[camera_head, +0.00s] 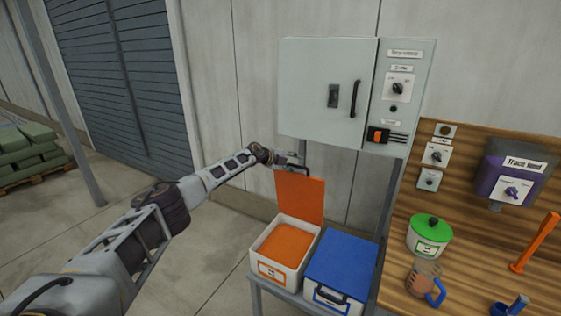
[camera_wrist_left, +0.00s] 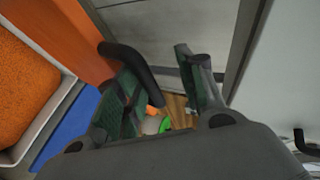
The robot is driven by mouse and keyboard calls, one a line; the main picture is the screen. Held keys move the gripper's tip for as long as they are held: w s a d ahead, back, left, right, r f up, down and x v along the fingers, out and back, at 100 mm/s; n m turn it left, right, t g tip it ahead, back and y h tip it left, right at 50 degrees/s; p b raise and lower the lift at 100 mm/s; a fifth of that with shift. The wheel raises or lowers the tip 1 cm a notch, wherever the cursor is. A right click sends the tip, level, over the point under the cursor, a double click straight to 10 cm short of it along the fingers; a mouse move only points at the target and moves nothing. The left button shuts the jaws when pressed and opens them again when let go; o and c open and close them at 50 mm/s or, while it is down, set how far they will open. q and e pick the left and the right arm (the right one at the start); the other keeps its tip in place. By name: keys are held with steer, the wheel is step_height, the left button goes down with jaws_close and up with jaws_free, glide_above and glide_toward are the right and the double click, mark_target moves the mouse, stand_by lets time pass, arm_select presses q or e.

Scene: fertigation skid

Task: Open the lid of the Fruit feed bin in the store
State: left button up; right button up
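A white bin (camera_head: 259,268) with an orange label stands on a low stand in the head view. Its orange lid (camera_head: 301,197) stands upright at the back, and orange contents (camera_head: 286,243) are exposed. The label's words are too small to read. In the wrist view the lid (camera_wrist_left: 84,42) carries a dark bar handle (camera_wrist_left: 133,70). My left gripper (camera_head: 300,166) is at the lid's top edge. In the wrist view its fingers (camera_wrist_left: 162,88) are apart, with the handle close against the left finger; I see no grip on it. My right gripper is not in view.
A closed blue-lidded bin (camera_head: 343,262) stands directly right of the open one. A grey cabinet (camera_head: 320,92) hangs above and behind. A wooden bench (camera_head: 464,262) with a green-lidded pot (camera_head: 428,235) and jug (camera_head: 424,280) is at right.

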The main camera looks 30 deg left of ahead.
arm_select(q)
steer(key=v, duration=0.8)
stand_by(0.6)
steer(key=shift+d+r, duration=0.1)
steer(key=shift+d, duration=0.05)
stand_by(0.4)
